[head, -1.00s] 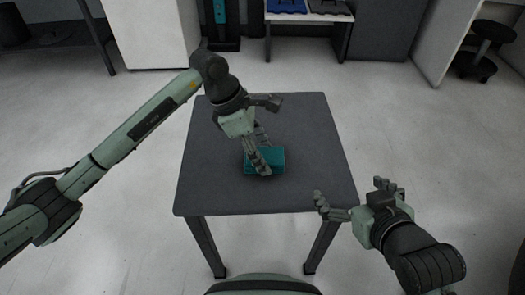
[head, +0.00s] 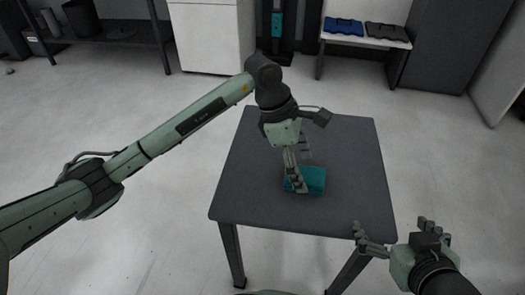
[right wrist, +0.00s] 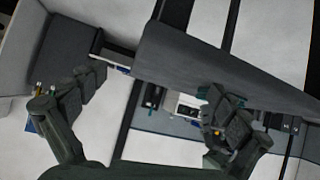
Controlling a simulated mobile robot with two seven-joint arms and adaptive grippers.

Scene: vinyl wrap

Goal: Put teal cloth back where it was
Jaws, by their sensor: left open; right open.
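The teal cloth (head: 315,181), a folded rectangular bundle, lies on the dark grey table (head: 250,190) in the head view. My left gripper (head: 302,173) is open and reaches down from above at the cloth. One finger overlaps the cloth's left part in the picture, and the other shows behind it. I cannot tell whether they touch the cloth. My right gripper (head: 395,231) is open and empty near the table's front right corner.
A white bench (head: 365,34) at the back holds a blue item (head: 343,26) and a dark item (head: 387,31). A white cabinet (head: 208,35) and a dark shelf (head: 110,38) stand behind. The tabletop around the cloth is clear.

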